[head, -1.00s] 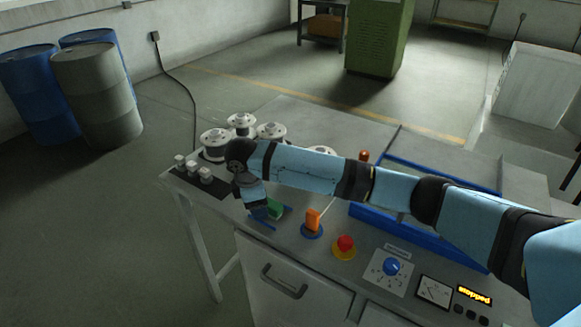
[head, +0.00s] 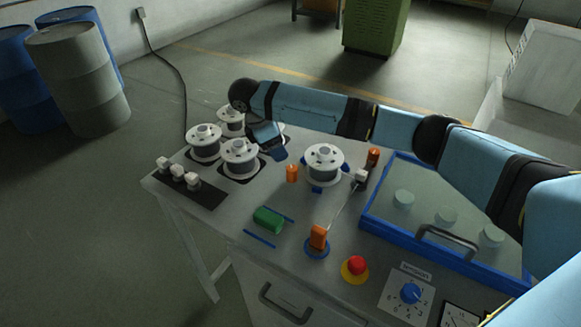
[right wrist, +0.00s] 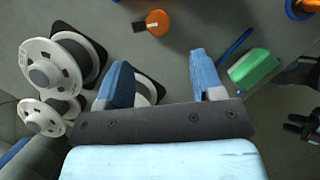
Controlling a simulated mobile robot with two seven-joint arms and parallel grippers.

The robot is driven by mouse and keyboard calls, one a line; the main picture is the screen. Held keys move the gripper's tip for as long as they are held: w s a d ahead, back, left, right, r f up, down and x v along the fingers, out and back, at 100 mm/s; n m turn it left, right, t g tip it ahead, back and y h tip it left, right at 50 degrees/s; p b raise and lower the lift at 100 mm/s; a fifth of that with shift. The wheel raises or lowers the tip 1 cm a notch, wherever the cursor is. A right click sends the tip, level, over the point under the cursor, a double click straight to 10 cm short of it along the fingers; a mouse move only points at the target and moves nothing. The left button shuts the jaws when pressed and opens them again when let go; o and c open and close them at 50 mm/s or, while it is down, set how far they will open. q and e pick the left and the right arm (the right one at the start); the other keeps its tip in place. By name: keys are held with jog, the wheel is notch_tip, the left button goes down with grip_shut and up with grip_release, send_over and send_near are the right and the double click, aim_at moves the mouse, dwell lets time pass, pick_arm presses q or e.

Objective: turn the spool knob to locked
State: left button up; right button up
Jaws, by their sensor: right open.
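A small orange knob (head: 292,173) stands on the bench just left of a white spool (head: 323,163); I take it for the spool knob. In the right wrist view the orange knob (right wrist: 157,21) is round with a dark, pale-tipped pointer on its left. My right gripper (head: 279,156) is above the bench, behind the knob and beside the left spools. In the right wrist view its open blue fingers (right wrist: 158,62) have nothing between them, and the knob lies beyond their tips.
Several spools (head: 240,158) stand at the back left. A green block (head: 268,220), an orange handle (head: 318,238), a red button (head: 357,266) and a blue dial (head: 410,293) are nearer the front. A blue-framed clear cover (head: 440,215) fills the right.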

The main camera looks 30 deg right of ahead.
aim_at(291, 168)
pick_arm(q)
jog(key=shift+w+r, duration=0.35)
jog(key=shift+r, duration=0.15)
pick_arm(e)
jog(key=x, duration=0.9)
jog(key=shift+w+d+f, duration=0.15)
jog(key=shift+d+f, duration=0.05)
jog(key=shift+f, duration=0.15)
jog(key=shift+c, duration=0.4)
